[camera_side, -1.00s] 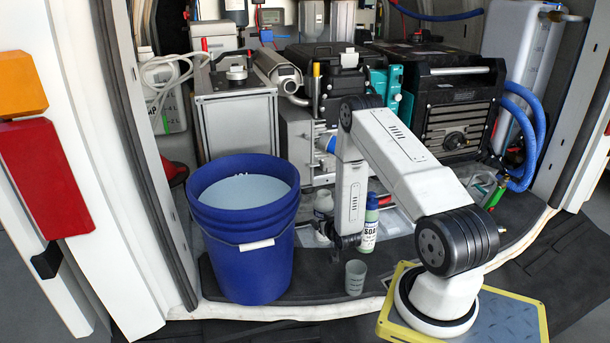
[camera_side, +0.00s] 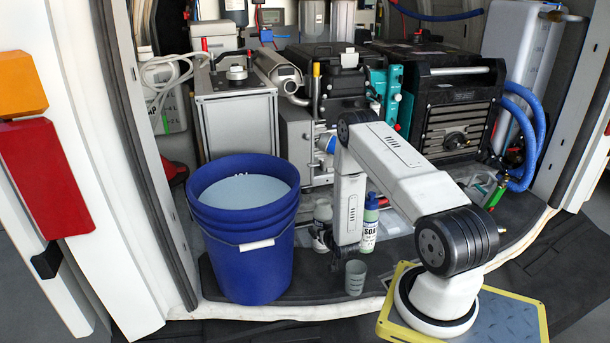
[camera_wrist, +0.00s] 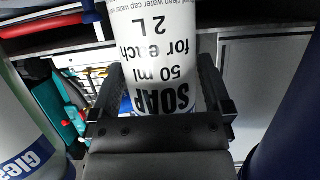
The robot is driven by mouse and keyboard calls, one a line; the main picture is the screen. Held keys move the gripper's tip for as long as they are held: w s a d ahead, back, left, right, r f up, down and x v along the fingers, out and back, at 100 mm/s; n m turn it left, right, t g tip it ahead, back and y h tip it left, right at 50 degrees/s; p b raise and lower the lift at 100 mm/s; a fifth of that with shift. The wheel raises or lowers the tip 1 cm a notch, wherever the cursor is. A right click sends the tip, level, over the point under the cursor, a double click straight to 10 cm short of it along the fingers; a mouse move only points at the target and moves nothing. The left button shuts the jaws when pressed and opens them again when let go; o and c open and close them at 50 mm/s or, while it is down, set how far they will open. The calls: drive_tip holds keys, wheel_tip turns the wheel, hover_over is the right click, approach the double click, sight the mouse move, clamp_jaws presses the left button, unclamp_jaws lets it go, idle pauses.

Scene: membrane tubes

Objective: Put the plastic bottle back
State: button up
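The white plastic bottle with dark lettering reading "SOAP 50 ml for each 2 L" (camera_wrist: 160,50) fills the middle of the wrist view. The two black fingers of my gripper (camera_wrist: 164,80) lie against its two sides, shut on it. In the side view the bottle (camera_side: 321,220) is upright, partly behind my arm, left of the wrist. My gripper (camera_side: 335,262) is low near the deck there. I cannot tell whether the bottle's base touches the deck.
The blue bucket (camera_side: 245,255) of water is at the left. Machines fill the back. The deck (camera_side: 420,250) is partly clear on the right.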

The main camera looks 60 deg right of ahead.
sight(326, 212)
drive_tip(key=shift+r, duration=0.15)
drive_tip(key=shift+v, duration=1.1)
drive_tip(key=shift+s+a+r, duration=0.1)
drive_tip(key=shift+a+r, duration=0.05)
drive_tip(key=shift+r, duration=1.7)
drive_tip(key=shift+s+a+r, duration=0.15)
drive_tip(key=shift+r, duration=1.7)
